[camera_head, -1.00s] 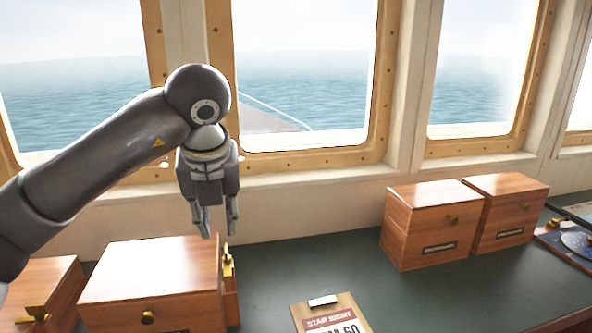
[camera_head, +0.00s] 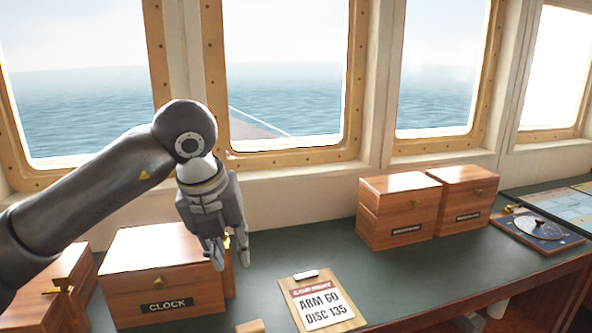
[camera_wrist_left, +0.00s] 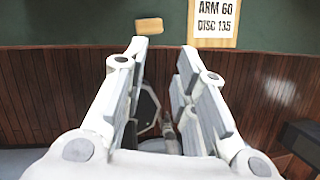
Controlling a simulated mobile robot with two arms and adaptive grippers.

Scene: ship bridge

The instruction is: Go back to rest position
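My left gripper (camera_head: 229,252) hangs from my left arm, in front of the right side of the wooden box labelled CLOCK (camera_head: 160,270) in the head view. In the left wrist view its two fingers (camera_wrist_left: 163,60) are apart with nothing between them. Below and beyond the fingers that view shows the counter's front edge and wood-panelled side. My right gripper is not in view.
A clipboard (camera_head: 322,302) reading ARM 60 DISC 135 lies on the green counter (camera_head: 300,240). A small wooden block (camera_wrist_left: 149,26) lies near the front edge. Two closed boxes (camera_head: 398,212) (camera_head: 463,200) stand at the back right, beside a disc instrument (camera_head: 540,228). Another wooden box (camera_head: 50,290) stands at left.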

